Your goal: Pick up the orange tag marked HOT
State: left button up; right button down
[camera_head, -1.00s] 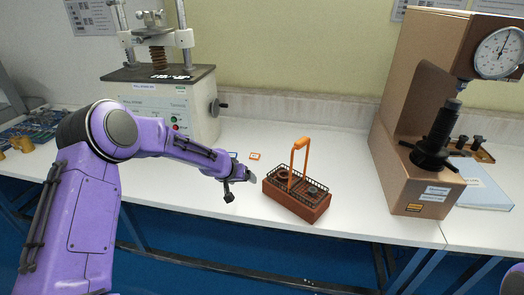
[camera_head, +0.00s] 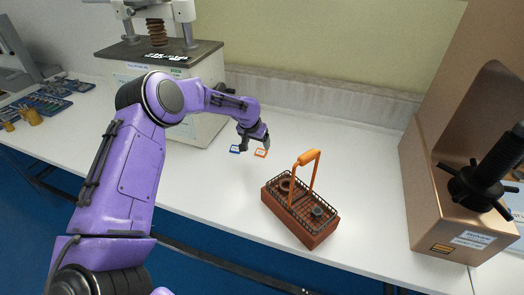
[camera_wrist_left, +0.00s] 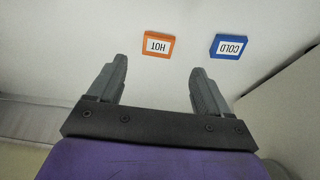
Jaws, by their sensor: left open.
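The orange tag marked HOT (camera_head: 261,153) lies flat on the white bench. It also shows in the left wrist view (camera_wrist_left: 157,46), just beyond and between my fingertips. A blue tag marked COLD (camera_head: 235,149) lies beside it; in the left wrist view it is to the right (camera_wrist_left: 228,46). My left gripper (camera_head: 254,145) is over the bench close to both tags. In the left wrist view the left gripper (camera_wrist_left: 160,72) is open, with nothing between its fingers. My right gripper is not in view.
A brown basket (camera_head: 300,215) with an orange handle stands to the right of the tags. A tester with a dark top (camera_head: 160,62) is behind my left arm. A brown tester (camera_head: 440,170) stands at the right. The white bench around the tags is clear.

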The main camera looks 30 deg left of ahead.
aim_at(261, 152)
pick_arm(q)
jog(key=x, duration=0.3)
jog(key=p+x, duration=0.1)
jog(key=x, duration=0.1)
jog(key=shift+w+d+f, duration=0.25)
jog(key=shift+f, duration=0.1)
jog(key=shift+a+f, duration=0.15)
jog(key=shift+f, duration=0.25)
jog(key=shift+r, duration=0.1)
jog(key=c, duration=1.1)
